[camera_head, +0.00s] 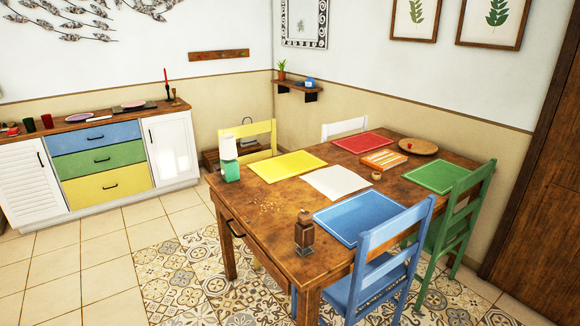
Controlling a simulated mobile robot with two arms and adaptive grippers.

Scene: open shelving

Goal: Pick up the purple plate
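A purple plate (78,117) lies flat on the wooden top of the sideboard (60,130) at the left, near its back edge. It is small in the picture and nothing touches it that I can make out. A second pale, pinkish dish (133,104) sits farther right on the same top, by a dark flat item. Neither of my grippers shows in the head view.
A wooden table (270,205) with colored mats and chairs fills the center right. Tiled floor (110,250) lies open before the sideboard.

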